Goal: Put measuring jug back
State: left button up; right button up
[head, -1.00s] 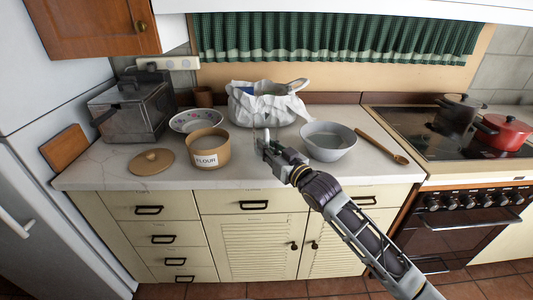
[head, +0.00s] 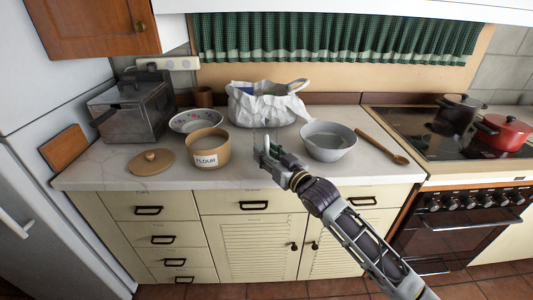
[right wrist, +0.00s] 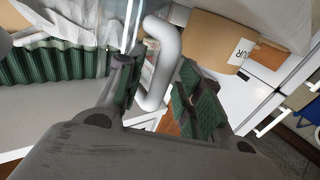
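The measuring jug is clear and hard to see. Its pale grey handle (right wrist: 165,50) shows in the right wrist view, and clear edges stand just left of it. My right gripper (right wrist: 152,88) has a finger on each side of the handle, with a gap still visible between the fingers and the handle. In the head view the right gripper (head: 265,147) is at the jug's handle above the front of the counter, between the flour tub and the grey bowl. The jug's body is barely visible there. My left gripper is out of view.
The flour tub (head: 208,151) stands left of the gripper, its lid (head: 151,162) beside it. A grey bowl (head: 328,144) and wooden spoon (head: 385,147) are right. A crumpled white bag (head: 268,108) stands behind, and a patterned bowl (head: 196,120) behind the tub. Pots stand on the hob.

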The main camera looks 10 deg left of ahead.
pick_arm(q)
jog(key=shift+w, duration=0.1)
pick_arm(e)
jog(key=shift+r, duration=0.2)
jog(key=shift+s+d+f, duration=0.1)
jog(key=shift+s+d, duration=0.15)
jog(key=shift+d, duration=0.1)
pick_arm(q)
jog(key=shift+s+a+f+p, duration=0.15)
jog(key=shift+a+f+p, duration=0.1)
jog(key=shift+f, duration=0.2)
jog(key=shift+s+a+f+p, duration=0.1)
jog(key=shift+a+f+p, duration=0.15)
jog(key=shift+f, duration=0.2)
pick_arm(e)
jog(key=v, duration=1.1)
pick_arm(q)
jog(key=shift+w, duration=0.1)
pick_arm(e)
jog(key=shift+d, duration=0.1)
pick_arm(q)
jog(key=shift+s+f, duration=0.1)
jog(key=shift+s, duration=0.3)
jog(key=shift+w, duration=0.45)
